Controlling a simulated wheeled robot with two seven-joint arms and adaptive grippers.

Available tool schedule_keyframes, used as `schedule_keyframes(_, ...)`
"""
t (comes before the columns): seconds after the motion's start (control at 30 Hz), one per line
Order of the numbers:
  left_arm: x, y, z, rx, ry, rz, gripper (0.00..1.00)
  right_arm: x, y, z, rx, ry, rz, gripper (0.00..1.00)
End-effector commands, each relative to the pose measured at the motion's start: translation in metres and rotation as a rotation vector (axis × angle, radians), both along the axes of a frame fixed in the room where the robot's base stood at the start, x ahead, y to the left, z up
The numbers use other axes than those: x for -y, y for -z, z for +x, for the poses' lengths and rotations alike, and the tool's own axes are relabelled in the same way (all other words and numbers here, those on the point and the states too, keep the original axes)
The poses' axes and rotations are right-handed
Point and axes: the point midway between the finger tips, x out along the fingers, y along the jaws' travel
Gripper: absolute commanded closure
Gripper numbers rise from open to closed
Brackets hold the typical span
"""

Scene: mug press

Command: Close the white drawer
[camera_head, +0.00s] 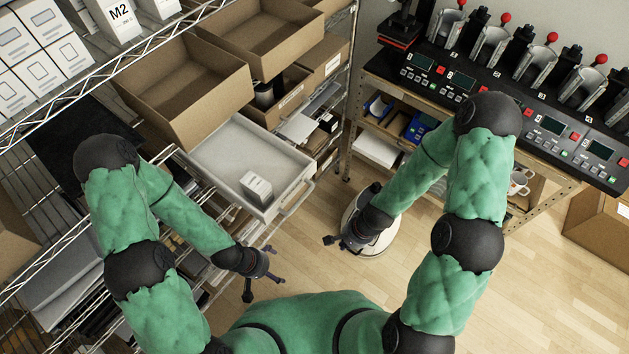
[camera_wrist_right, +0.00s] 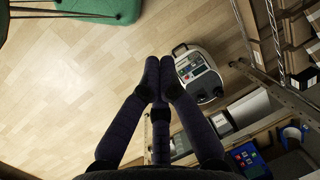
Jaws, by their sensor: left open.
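The white drawer (camera_head: 222,142) is pulled out from the wire rack in the head view. Its front with a bar handle (camera_head: 297,199) faces the lower right. A small white box (camera_head: 256,187) stands inside it near the front. My left gripper (camera_head: 264,277) is open and empty, below the drawer front in the picture and apart from it. My right gripper (camera_head: 335,241) is to the right of the drawer, apart from it. In the right wrist view, its fingers (camera_wrist_right: 159,62) come together at the tips with nothing visible between them.
Open cardboard boxes (camera_head: 180,88) stand on the rack behind the drawer. A round white machine (camera_wrist_right: 200,74) is on the floor by my right gripper. A bench with a black mug-press console (camera_head: 490,95) stands at the right. The wooden floor (camera_head: 310,260) before the drawer is clear.

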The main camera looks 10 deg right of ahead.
Motion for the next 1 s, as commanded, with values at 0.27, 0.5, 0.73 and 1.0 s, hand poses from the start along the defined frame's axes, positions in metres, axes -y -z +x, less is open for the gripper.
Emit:
schedule_keyframes(0.27,0.0,0.043,0.0,0.0,0.0,0.0,0.05,0.018,-0.032,0.062,-0.126,0.739,0.183,1.0)
schedule_keyframes(0.5,0.0,0.067,0.0,0.0,0.0,0.0,0.05,0.023,-0.087,0.123,-0.186,1.224,0.491,1.0)
schedule_keyframes(0.73,0.0,0.074,0.0,0.0,0.0,0.0,0.05,0.028,-0.118,0.15,-0.209,1.395,0.657,1.0)
schedule_keyframes(1.0,0.0,0.083,0.0,0.0,0.0,0.0,0.05,0.014,-0.099,0.165,-0.215,1.402,0.665,1.0)
